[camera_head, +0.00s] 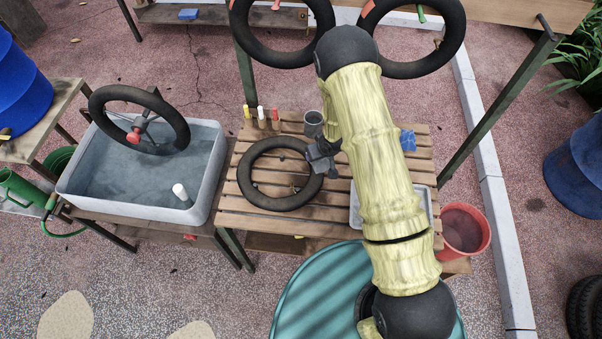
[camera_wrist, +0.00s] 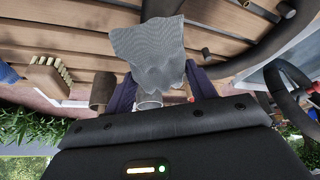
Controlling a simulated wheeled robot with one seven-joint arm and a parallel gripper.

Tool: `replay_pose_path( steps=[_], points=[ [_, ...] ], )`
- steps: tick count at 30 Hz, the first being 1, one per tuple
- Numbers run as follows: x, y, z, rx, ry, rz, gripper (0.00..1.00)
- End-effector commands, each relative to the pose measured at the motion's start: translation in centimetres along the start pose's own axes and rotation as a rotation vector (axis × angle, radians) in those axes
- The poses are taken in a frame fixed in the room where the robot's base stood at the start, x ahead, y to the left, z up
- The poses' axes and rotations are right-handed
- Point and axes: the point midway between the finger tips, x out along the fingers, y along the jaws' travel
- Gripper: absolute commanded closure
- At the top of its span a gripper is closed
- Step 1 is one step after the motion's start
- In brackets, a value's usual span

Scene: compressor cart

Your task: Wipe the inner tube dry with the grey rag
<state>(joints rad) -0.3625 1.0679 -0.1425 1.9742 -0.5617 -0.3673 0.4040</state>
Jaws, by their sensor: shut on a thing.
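The black inner tube (camera_head: 243,177) lies flat on the slatted wooden bench, with small dark fittings on its inner side. My gripper (camera_head: 322,160) is low at the tube's right edge in the head view. In the wrist view my gripper (camera_wrist: 152,88) is shut on the grey rag (camera_wrist: 148,50), a mesh-like cloth spread out beyond the fingers. Part of a black tube (camera_wrist: 248,62) curves just right of the rag there. I cannot tell whether the rag touches the tube. The rag is not clearly visible in the head view.
A grey water basin (camera_head: 213,165) with another tube (camera_head: 180,128) held above it stands left. A grey cup (camera_head: 313,121) and several bottles (camera_head: 261,114) stand behind the tube. A grey tray (camera_head: 354,212) and red bucket (camera_head: 465,228) are right. Tubes (camera_head: 262,50) hang at the back.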

Motion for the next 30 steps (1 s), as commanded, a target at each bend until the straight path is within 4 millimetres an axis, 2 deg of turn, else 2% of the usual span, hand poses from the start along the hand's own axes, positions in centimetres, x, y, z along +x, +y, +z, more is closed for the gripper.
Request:
replay_pose_path(
  steps=[3,9,22,26,30],
  points=[
    [-1.3,-0.3,-0.7,-0.004,0.002,-0.003,0.81],
    [-2.5,-0.7,-1.3,-0.010,0.002,-0.006,0.81],
    [-2.6,-0.5,-1.2,-0.006,0.001,-0.004,0.81],
    [-2.6,0.8,0.1,0.041,-0.004,0.013,0.81],
    [-2.9,3.9,3.3,0.164,-0.007,0.061,0.81]
  ],
)
